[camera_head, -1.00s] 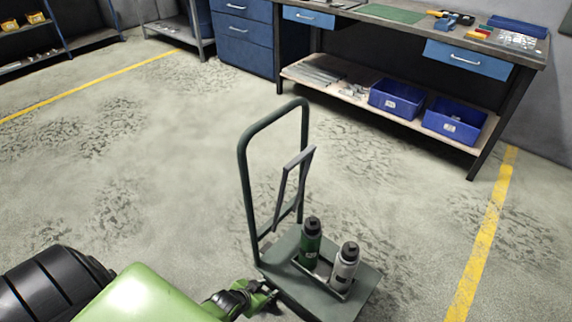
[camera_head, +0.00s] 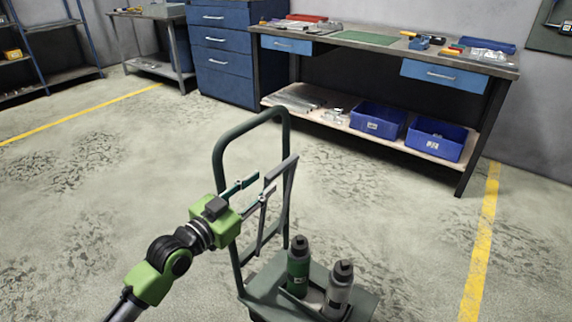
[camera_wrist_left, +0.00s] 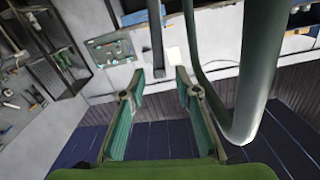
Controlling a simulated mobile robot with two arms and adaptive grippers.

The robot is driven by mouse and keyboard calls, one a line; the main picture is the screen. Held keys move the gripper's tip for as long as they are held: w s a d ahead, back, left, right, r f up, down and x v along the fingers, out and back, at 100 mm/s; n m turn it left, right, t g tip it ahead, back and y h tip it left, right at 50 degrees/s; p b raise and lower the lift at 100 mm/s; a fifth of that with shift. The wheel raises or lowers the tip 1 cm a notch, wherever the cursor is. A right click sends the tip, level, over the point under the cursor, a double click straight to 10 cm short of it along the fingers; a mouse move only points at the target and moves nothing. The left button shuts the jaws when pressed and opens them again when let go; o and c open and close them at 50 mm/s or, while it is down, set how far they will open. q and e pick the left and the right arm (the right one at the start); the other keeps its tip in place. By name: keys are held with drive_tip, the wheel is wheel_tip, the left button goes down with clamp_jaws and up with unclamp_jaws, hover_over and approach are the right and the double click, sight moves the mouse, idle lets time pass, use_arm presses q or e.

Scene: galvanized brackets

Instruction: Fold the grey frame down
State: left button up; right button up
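The grey frame (camera_head: 281,168) is a slim U-shaped bar standing raised and slightly tilted on the green trolley (camera_head: 364,300), inside its dark green push handle (camera_head: 220,160). My left gripper (camera_head: 266,183) is open, at the left end of the frame's top bar. In the left wrist view, a grey bar (camera_wrist_left: 157,42) shows between and beyond the parted fingers (camera_wrist_left: 160,78); I cannot tell whether they touch it. The handle tube (camera_wrist_left: 258,60) runs close on the right there. A green bottle (camera_head: 299,268) and a grey bottle (camera_head: 338,292) stand upright on the trolley deck. My right gripper is out of view.
A workbench (camera_head: 440,60) with two blue bins (camera_head: 377,120) on its lower shelf stands behind the trolley. Blue drawers (camera_head: 222,60) stand at the back left. Open concrete floor lies left of the trolley, and a yellow line (camera_head: 482,240) runs to its right.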

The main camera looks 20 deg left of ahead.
sight(290, 159)
use_arm(q)
drive_tip(key=b+x, duration=0.1)
drive_tip(key=x, duration=1)
drive_tip(key=shift+f, duration=0.1)
drive_tip(key=shift+x, duration=0.8)
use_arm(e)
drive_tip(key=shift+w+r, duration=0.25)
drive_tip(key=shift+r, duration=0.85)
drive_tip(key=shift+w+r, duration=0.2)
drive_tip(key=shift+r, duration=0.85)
use_arm(q)
clamp_jaws()
